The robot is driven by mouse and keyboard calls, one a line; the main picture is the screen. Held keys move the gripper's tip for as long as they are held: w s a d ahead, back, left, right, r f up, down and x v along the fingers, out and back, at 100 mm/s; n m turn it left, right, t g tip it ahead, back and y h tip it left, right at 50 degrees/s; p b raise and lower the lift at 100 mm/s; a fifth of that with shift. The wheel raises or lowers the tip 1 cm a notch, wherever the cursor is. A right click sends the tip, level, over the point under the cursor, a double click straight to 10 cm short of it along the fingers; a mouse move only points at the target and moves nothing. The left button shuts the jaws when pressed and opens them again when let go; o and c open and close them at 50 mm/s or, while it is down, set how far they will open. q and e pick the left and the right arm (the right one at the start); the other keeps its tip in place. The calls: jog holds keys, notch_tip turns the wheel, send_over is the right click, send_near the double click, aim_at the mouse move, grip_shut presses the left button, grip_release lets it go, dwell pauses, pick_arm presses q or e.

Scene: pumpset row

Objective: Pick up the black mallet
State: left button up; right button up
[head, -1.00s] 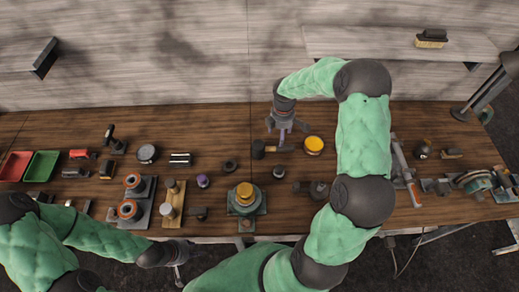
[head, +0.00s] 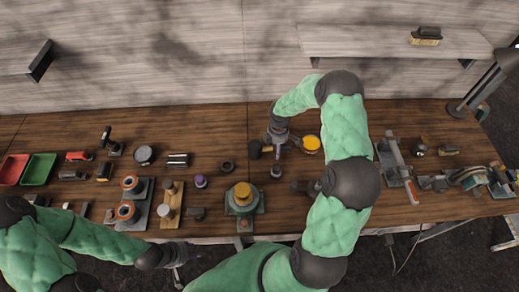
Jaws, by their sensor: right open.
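The black mallet (head: 255,149) lies on the wooden workbench, its dark head to the left and its handle pointing right, partly hidden by my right gripper. My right gripper (head: 278,150) is open and points down over the handle, just right of the mallet's head. Whether its fingers touch the handle cannot be told. My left gripper (head: 178,265) is low at the bench's front edge, far from the mallet; its finger state is unclear.
An open yellow tin (head: 311,144) stands close right of my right gripper. A small dark part (head: 276,171) sits in front of it, and a dark ring (head: 227,166) lies to the left. A green pump unit (head: 244,199) stands nearer the front edge.

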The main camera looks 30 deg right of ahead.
jog(key=c, duration=1.2)
jog(key=shift+c, duration=0.3)
jog(key=shift+r, duration=0.15)
jog(key=shift+w+r, duration=0.1)
jog(key=shift+r, duration=0.2)
notch_tip(320, 180, up, 3)
jog(key=shift+f, duration=0.15)
jog(key=s+a+r, duration=0.9)
jog(key=s, duration=0.2)
jog(key=shift+r, duration=0.25)
